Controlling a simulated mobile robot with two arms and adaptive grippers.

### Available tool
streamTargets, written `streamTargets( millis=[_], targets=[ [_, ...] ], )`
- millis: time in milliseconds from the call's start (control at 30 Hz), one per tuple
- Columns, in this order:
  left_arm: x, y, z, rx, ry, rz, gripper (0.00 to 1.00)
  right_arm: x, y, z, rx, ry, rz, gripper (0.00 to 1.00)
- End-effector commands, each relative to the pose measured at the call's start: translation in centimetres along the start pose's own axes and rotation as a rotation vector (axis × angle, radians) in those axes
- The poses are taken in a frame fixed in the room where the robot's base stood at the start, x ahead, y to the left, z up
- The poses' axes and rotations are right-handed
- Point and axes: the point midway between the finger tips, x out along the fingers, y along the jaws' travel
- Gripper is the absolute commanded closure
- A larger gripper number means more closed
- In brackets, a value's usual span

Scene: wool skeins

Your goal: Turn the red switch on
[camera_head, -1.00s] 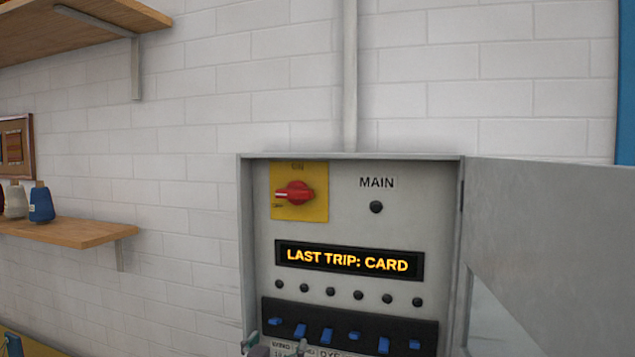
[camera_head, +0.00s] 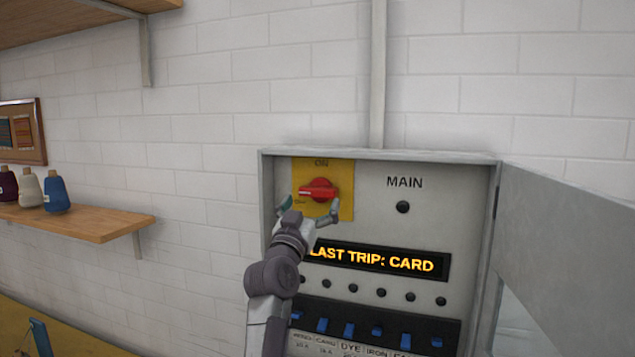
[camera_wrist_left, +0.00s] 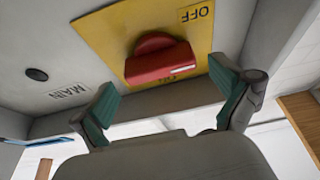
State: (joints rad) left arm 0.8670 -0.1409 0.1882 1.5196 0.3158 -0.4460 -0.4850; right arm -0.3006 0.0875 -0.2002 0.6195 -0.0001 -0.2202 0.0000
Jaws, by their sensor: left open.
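The red switch (camera_head: 319,190) is a rotary knob on a yellow plate (camera_head: 345,207) at the upper left of the open panel box. Its handle lies roughly level, with its pale-marked end toward the left, at the lower-left label; "ON" is above it. My left gripper (camera_head: 309,208) is open just below and in front of the knob, one finger on each side. In the left wrist view the knob (camera_wrist_left: 160,60) sits ahead of and between the spread green-padded fingers (camera_wrist_left: 169,100), and "OFF" is readable on the plate. Contact with the knob does not show. My right gripper is not in view.
The panel box has a MAIN lamp (camera_head: 403,207), unlit, a display (camera_head: 385,262) reading "LAST TRIP: CARD", a row of dark lamps and several blue breakers (camera_head: 376,329). Its door (camera_head: 565,240) stands open on the right. A wooden shelf (camera_head: 100,228) with wool cones is left.

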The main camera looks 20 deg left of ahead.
Motion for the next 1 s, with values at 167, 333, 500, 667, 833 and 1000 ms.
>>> streamTargets(
  millis=[167,333,500,667,833,1000],
  targets=[
    [2.7,0.0,-0.2,0.001,-0.002,0.001,0.00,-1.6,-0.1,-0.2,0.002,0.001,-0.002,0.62],
    [3.9,0.0,-0.1,0.001,-0.001,0.001,0.00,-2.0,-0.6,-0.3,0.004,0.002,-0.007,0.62],
    [4.1,0.0,0.0,0.001,0.000,0.000,0.00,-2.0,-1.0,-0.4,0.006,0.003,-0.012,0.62],
    [4.1,0.0,0.1,0.001,0.000,0.000,0.00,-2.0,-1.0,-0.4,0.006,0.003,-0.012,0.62],
    [4.1,0.0,0.1,0.000,0.000,0.000,0.25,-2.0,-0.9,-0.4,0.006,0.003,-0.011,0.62],
    [4.1,0.0,0.1,0.001,-0.001,0.000,0.45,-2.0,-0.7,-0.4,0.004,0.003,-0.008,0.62]
  ],
)
